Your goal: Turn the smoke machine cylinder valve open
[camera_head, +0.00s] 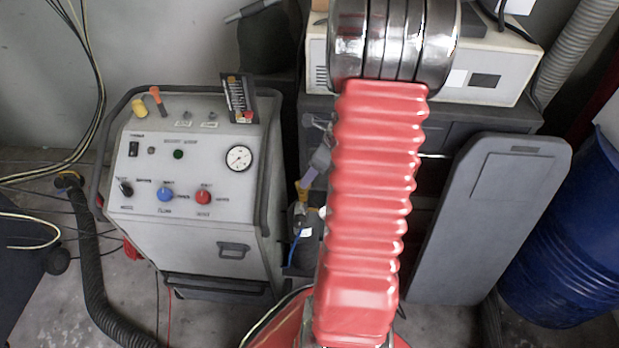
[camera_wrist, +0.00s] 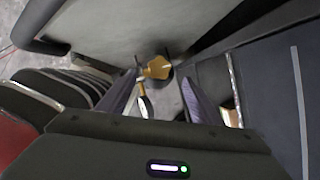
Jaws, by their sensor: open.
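The grey smoke machine (camera_head: 190,185) stands on the floor at left in the head view, with a gauge and several knobs. A dark cylinder (camera_head: 302,222) stands beside its right side, partly hidden by my red arm. Its brass-yellow valve (camera_head: 304,188) is on top; the valve also shows in the wrist view (camera_wrist: 157,67). My gripper (camera_head: 309,175) comes down from above, mostly hidden behind my arm. In the wrist view my gripper (camera_wrist: 162,78) is open, with the valve between or just beyond its fingertips. I cannot tell whether they touch.
A dark cabinet (camera_head: 475,118) carrying a beige box (camera_head: 480,65) stands close on the right. A grey panel (camera_head: 490,220) leans there, with a blue drum (camera_head: 565,250) beyond. The gap around the cylinder is narrow. A black hose (camera_head: 90,260) lies at left.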

